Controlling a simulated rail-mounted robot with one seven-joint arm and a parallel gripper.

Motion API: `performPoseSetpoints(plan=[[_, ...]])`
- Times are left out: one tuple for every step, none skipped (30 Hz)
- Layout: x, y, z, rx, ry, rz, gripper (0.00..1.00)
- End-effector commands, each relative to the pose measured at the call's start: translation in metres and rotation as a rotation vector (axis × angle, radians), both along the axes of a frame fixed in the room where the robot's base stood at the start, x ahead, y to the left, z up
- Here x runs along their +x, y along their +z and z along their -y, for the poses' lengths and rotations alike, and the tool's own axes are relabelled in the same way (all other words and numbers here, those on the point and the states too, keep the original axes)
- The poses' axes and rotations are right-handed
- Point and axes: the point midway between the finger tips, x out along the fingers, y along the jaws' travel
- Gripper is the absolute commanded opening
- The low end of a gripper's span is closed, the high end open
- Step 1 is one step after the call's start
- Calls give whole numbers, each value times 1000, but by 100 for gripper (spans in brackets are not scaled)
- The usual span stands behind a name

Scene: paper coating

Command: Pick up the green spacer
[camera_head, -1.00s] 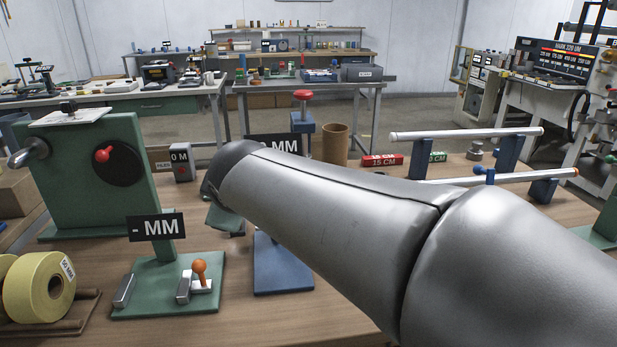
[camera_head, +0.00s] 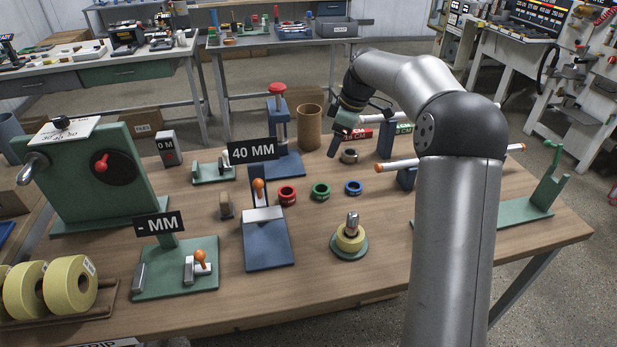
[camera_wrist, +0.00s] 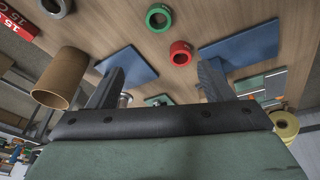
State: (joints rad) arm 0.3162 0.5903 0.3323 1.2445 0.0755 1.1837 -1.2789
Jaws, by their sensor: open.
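The green spacer (camera_head: 320,191) is a small ring on the wooden table, between the red spacer (camera_head: 287,195) and the blue spacer (camera_head: 353,187). In the wrist view the green spacer (camera_wrist: 158,16) is at the top edge, with the red spacer (camera_wrist: 181,54) below and right of it. My gripper (camera_head: 336,148) is raised above the table behind the spacers, near the brown tube. In the wrist view my gripper (camera_wrist: 161,78) has its two fingers wide apart with nothing held between them. The blue spacer does not show there.
A brown tube (camera_head: 310,127), a grey ring (camera_head: 349,156) and a blue press with a red knob (camera_head: 277,88) stand behind. A blue stand (camera_head: 267,245) is left-front of the spacers. A yellow roll on a green base (camera_head: 350,238) stands in front. Bare table surrounds the spacers.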

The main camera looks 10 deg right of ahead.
Motion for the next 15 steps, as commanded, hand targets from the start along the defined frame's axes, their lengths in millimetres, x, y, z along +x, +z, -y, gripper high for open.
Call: performPoseSetpoints(plan=[[5,1,9,14,15,-23,74],[6,-3,13,19,26,-34,74],[8,-7,17,26,38,-42,74],[9,-10,19,29,45,-48,74],[9,-12,20,32,50,-51,74],[10,-16,21,34,54,-55,74],[10,-20,20,35,56,-57,74],[10,-24,19,35,57,-58,74],[11,-30,18,35,58,-58,74],[11,-35,16,35,58,-59,74],[11,-41,14,34,58,-58,74],[12,-49,12,35,58,-59,74],[13,-56,9,35,58,-59,74],[13,-62,8,35,58,-59,74],[14,-70,5,35,58,-59,74]])
